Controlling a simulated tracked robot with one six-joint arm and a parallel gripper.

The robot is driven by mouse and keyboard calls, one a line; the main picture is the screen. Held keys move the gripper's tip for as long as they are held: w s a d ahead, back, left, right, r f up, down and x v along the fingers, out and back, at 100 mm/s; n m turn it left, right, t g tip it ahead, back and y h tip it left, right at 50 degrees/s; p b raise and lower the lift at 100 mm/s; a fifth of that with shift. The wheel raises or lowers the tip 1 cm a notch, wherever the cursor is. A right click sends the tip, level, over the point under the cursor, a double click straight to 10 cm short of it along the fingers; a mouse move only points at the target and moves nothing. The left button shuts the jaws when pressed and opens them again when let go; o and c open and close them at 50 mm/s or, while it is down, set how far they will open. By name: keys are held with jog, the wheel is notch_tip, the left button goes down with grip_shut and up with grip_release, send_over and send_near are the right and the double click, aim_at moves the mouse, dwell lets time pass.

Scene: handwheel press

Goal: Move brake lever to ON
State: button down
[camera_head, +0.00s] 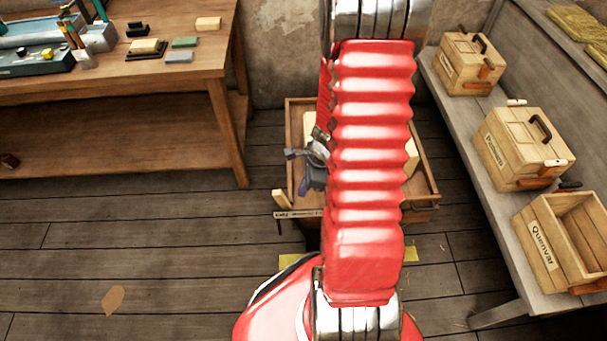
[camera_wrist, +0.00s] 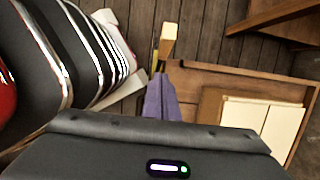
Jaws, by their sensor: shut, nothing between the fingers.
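A short wooden handle, which looks like the brake lever (camera_head: 281,199), stands at the front left corner of a wooden cart or press frame (camera_head: 427,207). It also shows in the wrist view (camera_wrist: 168,40) as a pale upright bar. My gripper (camera_head: 304,188) is beside the red arm, over the left side of the frame, and its purple fingers show in the wrist view (camera_wrist: 159,88). They are shut and empty. Their tips appear close to the lever's base; I cannot tell whether they touch. A labelled strip (camera_head: 297,214) lies below the lever; its text is too small to read. My arm hides the frame's middle.
A workbench (camera_head: 150,85) with tools and blocks stands at left. A grey bench (camera_head: 480,190) at right carries closed wooden boxes (camera_head: 522,148) and an open box (camera_head: 565,240). Yellow marks (camera_head: 410,251) lie on the floor. The plank floor at front left is mostly clear.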

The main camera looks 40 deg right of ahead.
notch_tip(320, 180, up, 7)
dwell(0.5)
jog(key=shift+a, duration=0.1)
dwell(0.5)
jog(key=s+a+r+n+t, duration=0.1)
jog(key=s+a+r+n, duration=0.1)
jog(key=a+r+n, duration=0.4)
jog(key=s+a+r+n+t+h, duration=0.1)
jog(key=s+a+r+n, duration=0.1)
jog(key=a+r+n, duration=0.4)
jog(key=s+a+r+n+t+h, duration=0.1)
jog(key=s+a+r+n, duration=0.2)
jog(key=r+n, duration=1)
jog(key=a+r, duration=0.2)
jog(key=a, duration=0.1)
jog(key=shift+r+t, duration=0.15)
jog(key=shift+t, duration=0.15)
dwell(0.5)
